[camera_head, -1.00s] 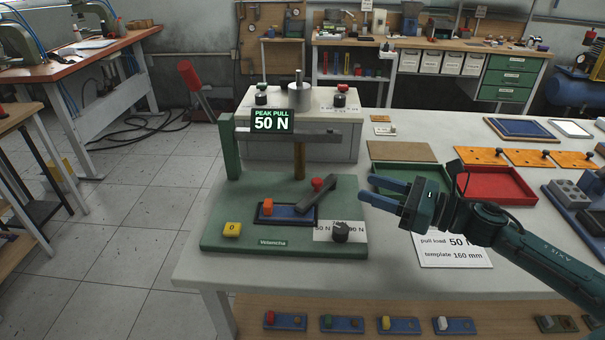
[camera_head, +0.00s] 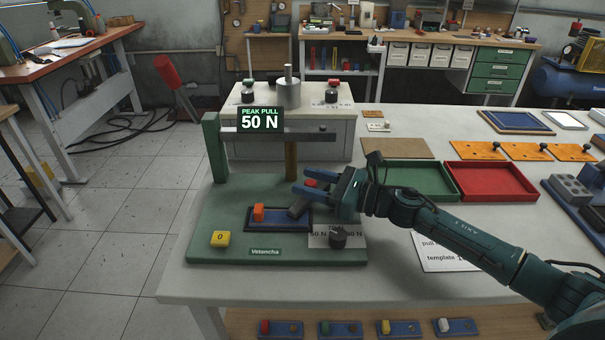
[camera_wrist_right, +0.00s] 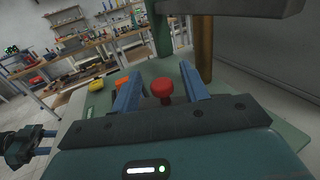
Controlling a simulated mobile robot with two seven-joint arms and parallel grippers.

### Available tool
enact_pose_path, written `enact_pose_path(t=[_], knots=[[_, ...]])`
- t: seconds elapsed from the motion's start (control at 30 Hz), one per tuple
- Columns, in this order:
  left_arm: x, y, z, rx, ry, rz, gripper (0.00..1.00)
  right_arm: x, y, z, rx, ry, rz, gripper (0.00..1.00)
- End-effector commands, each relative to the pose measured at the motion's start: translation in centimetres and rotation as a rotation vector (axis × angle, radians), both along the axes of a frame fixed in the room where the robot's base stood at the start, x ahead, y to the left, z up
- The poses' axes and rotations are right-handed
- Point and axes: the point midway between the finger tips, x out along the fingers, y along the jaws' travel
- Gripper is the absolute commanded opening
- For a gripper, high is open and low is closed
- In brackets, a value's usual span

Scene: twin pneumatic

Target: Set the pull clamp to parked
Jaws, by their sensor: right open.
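The pull clamp shows as a dark lever (camera_head: 299,209) with a red knob (camera_head: 311,183) on the green base of the pull tester (camera_head: 212,196). My right gripper (camera_head: 299,181) is open at the knob, coming from the right. In the right wrist view the red knob (camera_wrist_right: 162,88) stands between the two blue fingers, with gaps on both sides. My left gripper (camera_wrist_right: 46,142) shows only at the left edge of the right wrist view, its fingers apart. The lever's pivot end is partly hidden by my right gripper.
A display (camera_head: 260,120) reading 50 N and a horizontal bar (camera_head: 310,135) stand above the lever. Green (camera_head: 378,186) and red (camera_head: 536,180) trays lie to the right.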

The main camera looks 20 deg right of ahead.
Motion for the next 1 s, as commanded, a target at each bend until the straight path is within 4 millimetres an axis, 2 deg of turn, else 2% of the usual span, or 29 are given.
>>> enact_pose_path(t=[0.2,0.5,1.0], knots=[[0.0,0.6,-0.3,0.011,0.014,0.012,0.45,1.2,1.5,0.0,0.001,0.001,-0.001,0.45],[0.2,0.6,-0.2,0.006,0.013,0.021,0.45,1.3,1.6,-0.1,0.0,0.001,-0.001,0.45],[0.1,0.4,-0.2,0.003,0.014,0.016,0.45,1.3,1.6,-0.1,0.0,0.001,-0.001,0.05]])
